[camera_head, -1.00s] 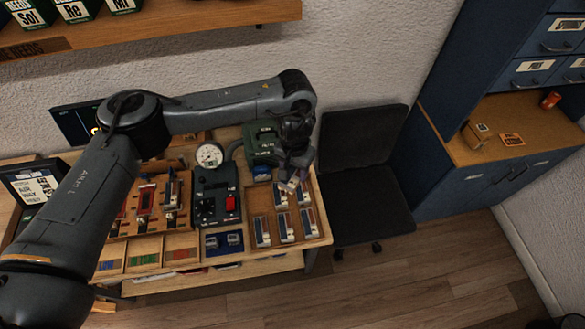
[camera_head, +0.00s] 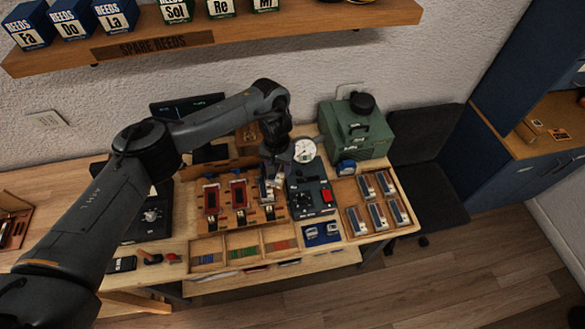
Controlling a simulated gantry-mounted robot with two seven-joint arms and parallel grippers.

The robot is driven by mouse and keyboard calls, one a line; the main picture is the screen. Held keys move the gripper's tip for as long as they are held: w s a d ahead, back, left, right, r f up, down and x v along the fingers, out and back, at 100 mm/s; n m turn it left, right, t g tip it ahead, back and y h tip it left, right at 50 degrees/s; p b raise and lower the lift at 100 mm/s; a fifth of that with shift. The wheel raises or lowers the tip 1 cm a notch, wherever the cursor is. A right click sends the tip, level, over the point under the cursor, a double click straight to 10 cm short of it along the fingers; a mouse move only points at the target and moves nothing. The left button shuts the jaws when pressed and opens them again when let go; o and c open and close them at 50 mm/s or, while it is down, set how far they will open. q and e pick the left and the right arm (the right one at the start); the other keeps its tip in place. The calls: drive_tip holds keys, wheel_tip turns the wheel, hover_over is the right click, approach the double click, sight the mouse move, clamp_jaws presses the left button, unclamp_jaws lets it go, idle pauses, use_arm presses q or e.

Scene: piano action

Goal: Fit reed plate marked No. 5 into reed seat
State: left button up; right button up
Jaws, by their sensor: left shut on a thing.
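My left gripper (camera_head: 271,181) is at the right end of the wooden fixture (camera_head: 226,223). It is shut on a small pale reed plate (camera_head: 270,193), which is partly hidden by the fingers. The plate's marking is too small to read. The fixture has red-framed reed seats (camera_head: 211,199) at its left and middle; the spot under my gripper is largely covered. I cannot tell whether the held plate touches the fixture. Several other reed plates (camera_head: 377,216) lie in a wooden tray (camera_head: 347,195) at the right. My right gripper is not in view.
A black box with a red switch (camera_head: 326,195) and a round gauge (camera_head: 304,150) stand just right of my gripper. A green machine (camera_head: 356,132) is behind the tray. Compartments with coloured strips (camera_head: 245,245) line the front edge. A shelf (camera_head: 230,32) hangs above.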

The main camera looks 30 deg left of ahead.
use_arm(q)
drive_tip(key=s+a+f+n+b, duration=0.1)
drive_tip(key=s+a+f+n, duration=0.1)
drive_tip(key=s+a+f, duration=0.2)
drive_tip(key=s+a+f+n+b, duration=0.1)
drive_tip(key=s+a+f, duration=0.4)
drive_tip(key=a, duration=0.6)
drive_tip(key=s+a+f+n, duration=0.2)
drive_tip(key=s+a+f, duration=0.2)
drive_tip(key=a, duration=0.3)
drive_tip(key=shift+s+a+f+n+b, duration=0.15)
drive_tip(key=shift+s+f+b, duration=0.05)
drive_tip(key=shift+f, duration=0.15)
drive_tip(key=shift+s+a+f+n+b, duration=0.15)
drive_tip(key=shift+f+b, duration=0.05)
drive_tip(key=shift+f, duration=0.8)
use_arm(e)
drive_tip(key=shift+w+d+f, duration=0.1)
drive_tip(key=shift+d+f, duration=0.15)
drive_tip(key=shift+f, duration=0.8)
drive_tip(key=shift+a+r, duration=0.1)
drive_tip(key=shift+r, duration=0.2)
use_arm(q)
drive_tip(key=shift+p, duration=0.4)
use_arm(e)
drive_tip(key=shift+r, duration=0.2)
use_arm(q)
drive_tip(key=shift+p, duration=0.35)
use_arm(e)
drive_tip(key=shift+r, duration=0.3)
